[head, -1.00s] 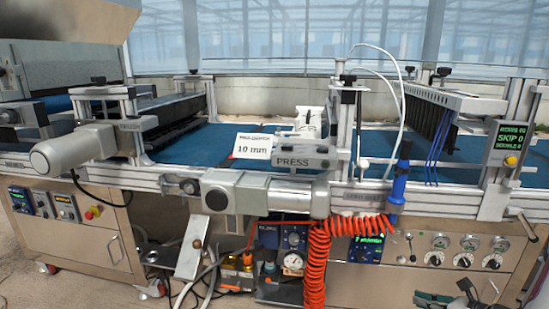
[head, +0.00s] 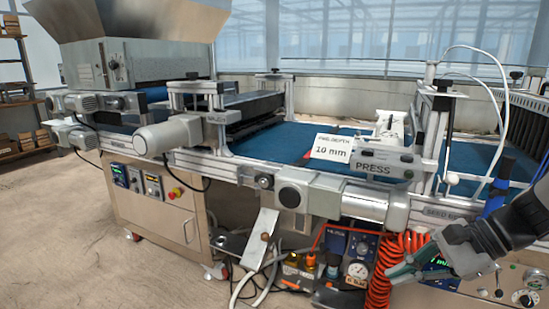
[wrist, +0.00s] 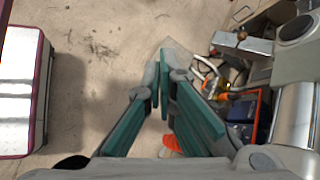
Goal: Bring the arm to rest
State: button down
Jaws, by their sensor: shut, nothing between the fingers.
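My gripper (head: 403,273) is at the lower right of the head view, in front of the seeder's control panel and beside the orange coiled hose (head: 381,276). Its teal-padded fingers point left. In the wrist view, the fingers of my gripper (wrist: 163,62) come together at the tips with nothing between them. The floor lies beyond the tips. My dark arm (head: 520,222) reaches in from the right edge of the head view and covers part of the machine.
The tray seeder has a press with a 10 mm sign (head: 332,149), a motor cylinder (head: 365,203) and a metal hopper (head: 130,30). Shelves (head: 14,95) stand far left. Open floor (head: 60,230) lies at left. A white box (wrist: 20,90) is left in the wrist view.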

jog(key=s+a+r+n+g+h, duration=0.4)
jog(key=s+a+r+n, duration=0.1)
jog(key=s+a+n, duration=0.7)
jog(key=s+d+n+h, duration=0.3)
jog(key=s+n+h, duration=0.2)
jog(key=s, duration=0.6)
notch_tip(320, 180, up, 31)
jog(key=d+t+p, duration=0.1)
jog(key=t+p, duration=0.3)
jog(key=p, duration=2.4)
jog(key=shift+t, duration=0.3)
jog(key=shift+w+f, duration=0.1)
jog(key=shift+w, duration=0.05)
